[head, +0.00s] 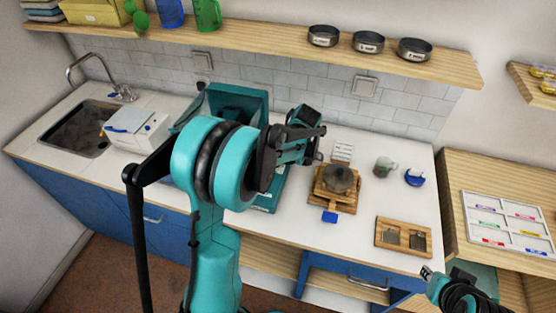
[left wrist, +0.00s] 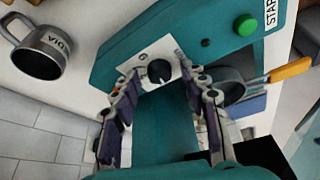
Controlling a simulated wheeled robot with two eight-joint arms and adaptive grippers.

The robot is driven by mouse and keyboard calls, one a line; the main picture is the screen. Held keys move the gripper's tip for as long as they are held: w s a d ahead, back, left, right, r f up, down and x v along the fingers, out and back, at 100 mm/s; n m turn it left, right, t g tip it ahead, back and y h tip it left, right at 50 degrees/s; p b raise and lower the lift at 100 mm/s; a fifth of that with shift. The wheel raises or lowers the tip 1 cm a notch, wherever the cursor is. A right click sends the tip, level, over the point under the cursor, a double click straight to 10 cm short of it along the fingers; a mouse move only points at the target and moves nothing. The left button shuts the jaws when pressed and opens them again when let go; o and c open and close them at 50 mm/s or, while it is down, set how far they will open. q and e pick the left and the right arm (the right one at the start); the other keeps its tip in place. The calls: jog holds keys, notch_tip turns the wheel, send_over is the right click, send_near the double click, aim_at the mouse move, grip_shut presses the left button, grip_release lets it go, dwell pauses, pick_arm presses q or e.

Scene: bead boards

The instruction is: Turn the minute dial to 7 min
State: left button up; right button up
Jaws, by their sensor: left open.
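The minute dial is a black round knob (left wrist: 159,71) on a white plate on a teal machine (left wrist: 125,45) in the left wrist view. A white pointer mark shows on the knob; the plate's small print is too blurred to read. My left gripper (left wrist: 158,78) is open, its two fingers on either side of the knob. I cannot tell whether they touch it. In the head view the teal machine (head: 238,97) stands on the counter, partly hidden by my arm, and the dial is hidden. My right gripper (head: 427,272) is at the lower right, with its jaw opening unclear.
A green button (left wrist: 245,25) is beside the dial. A grey mug (left wrist: 40,55) and an orange handle (left wrist: 290,69) show nearby. A wooden stand with a dark pot (head: 338,178) and a wooden tray (head: 403,250) are on the counter. A shelf (head: 270,39) runs above.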

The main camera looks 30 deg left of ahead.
pick_arm(q)
grip_shut()
jog(key=m+t, duration=0.1)
jog(key=m, duration=0.1)
jog(key=shift+s+m, duration=0.15)
jog(key=shift+m, duration=0.25)
jog(key=m, duration=0.2)
jog(key=m+t+h, duration=0.1)
jog(key=m, duration=0.1)
jog(key=shift+s+a+m+t, duration=0.15)
jog(key=shift+m+t, duration=0.15)
jog(key=m+h, duration=0.1)
jog(key=m, duration=0.2)
jog(key=m+t+h, duration=0.1)
jog(key=m, duration=0.2)
jog(key=shift+s+a+m+h, duration=0.1)
jog(key=shift+a+m+h, duration=0.1)
jog(key=shift+m+h, duration=0.15)
